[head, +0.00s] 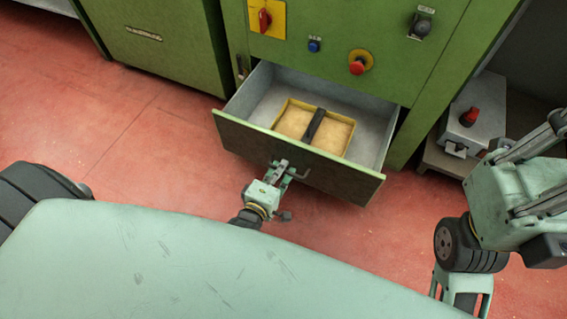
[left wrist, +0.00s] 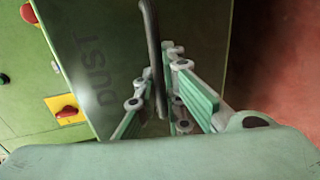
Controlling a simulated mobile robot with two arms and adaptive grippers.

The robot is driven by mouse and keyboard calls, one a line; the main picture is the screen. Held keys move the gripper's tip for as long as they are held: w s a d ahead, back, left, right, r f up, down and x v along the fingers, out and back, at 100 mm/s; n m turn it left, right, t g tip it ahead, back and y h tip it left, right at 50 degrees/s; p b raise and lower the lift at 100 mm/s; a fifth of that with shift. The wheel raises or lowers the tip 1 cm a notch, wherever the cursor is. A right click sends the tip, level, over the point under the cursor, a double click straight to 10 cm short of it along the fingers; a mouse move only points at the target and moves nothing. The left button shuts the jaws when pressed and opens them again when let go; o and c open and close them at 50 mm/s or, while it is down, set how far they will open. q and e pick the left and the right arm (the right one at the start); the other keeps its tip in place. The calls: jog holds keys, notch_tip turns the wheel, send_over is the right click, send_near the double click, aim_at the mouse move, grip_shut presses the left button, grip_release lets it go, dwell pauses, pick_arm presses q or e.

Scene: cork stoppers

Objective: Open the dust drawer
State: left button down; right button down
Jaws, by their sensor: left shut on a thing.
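The dust drawer (head: 230,135) stands well out of the green machine, its inside exposed. A yellow-rimmed tray with tan contents and a dark bar across it (head: 317,127) lies inside. The drawer's green front also shows in the left wrist view (left wrist: 115,25), marked DUST. My left gripper (head: 280,168) is at the outside of this front, shut on the drawer's handle (left wrist: 152,45). The handle is a dark curved bar that passes between the fingers in the left wrist view (left wrist: 163,95). Part of my right arm is at the right edge; its fingertips do not show.
The machine panel above the drawer carries a red switch (head: 264,20), a blue button (head: 314,45) and a red knob (head: 357,67). A grey box with a red knob (head: 471,118) stands at the right. The red floor (head: 130,145) is clear at the left.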

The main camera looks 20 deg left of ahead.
pick_arm(q)
jog(key=shift+s, duration=0.35)
jog(key=c, duration=2.1)
grip_release()
